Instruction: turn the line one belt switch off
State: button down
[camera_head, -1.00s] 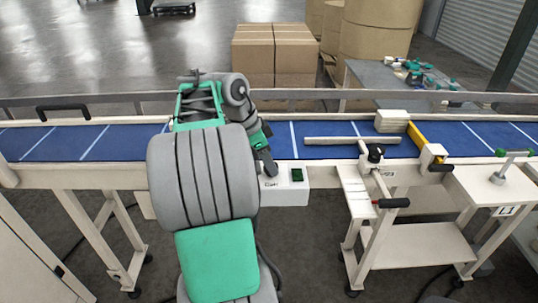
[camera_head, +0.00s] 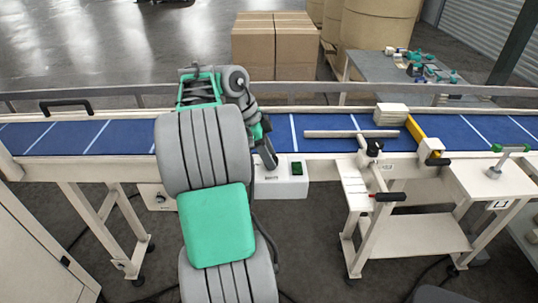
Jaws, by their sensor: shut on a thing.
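A white control box (camera_head: 291,187) with a small green display (camera_head: 297,168) and a dark printed label hangs on the near side of the conveyor. My gripper (camera_head: 271,163) reaches down to the left part of this box. Its dark fingertips are shut on the switch there, and they hide the switch, so its position cannot be read. The blue belt (camera_head: 330,148) with white cross stripes runs behind the box.
A second white box with a dark knob (camera_head: 160,198) hangs below the conveyor at left. A bar lies across the belt near a stack of pale blocks (camera_head: 391,113). A side stand with a red-and-black handle (camera_head: 389,197) is at right. Cartons (camera_head: 275,50) stand behind.

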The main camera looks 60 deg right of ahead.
jog(key=c, duration=0.9)
grip_release()
jog(key=p+v, duration=0.4)
jog(key=v, duration=0.3)
jog(key=shift+w+r, duration=0.1)
jog(key=shift+r, duration=0.3)
jog(key=w+a+r+n+t+h, duration=0.1)
jog(key=w+a+n+t, duration=0.2)
jog(key=w+a+n, duration=0.5)
jog(key=w+a+n+t+h, duration=0.1)
jog(key=w+a+n+t, duration=0.3)
jog(key=a+n, duration=0.7)
jog(key=a+f+n+y, duration=0.1)
jog(key=a+n, duration=0.3)
jog(key=a, duration=0.3)
jog(key=s+a+f+n+t+y, duration=0.1)
jog(key=a+n, duration=0.3)
jog(key=a, duration=0.4)
jog(key=a+f+n+y, duration=0.2)
jog(key=a+f+n, duration=0.1)
jog(key=a, duration=0.5)
jog(key=shift+s+n+t, duration=0.25)
jog(key=shift+n+t, duration=0.15)
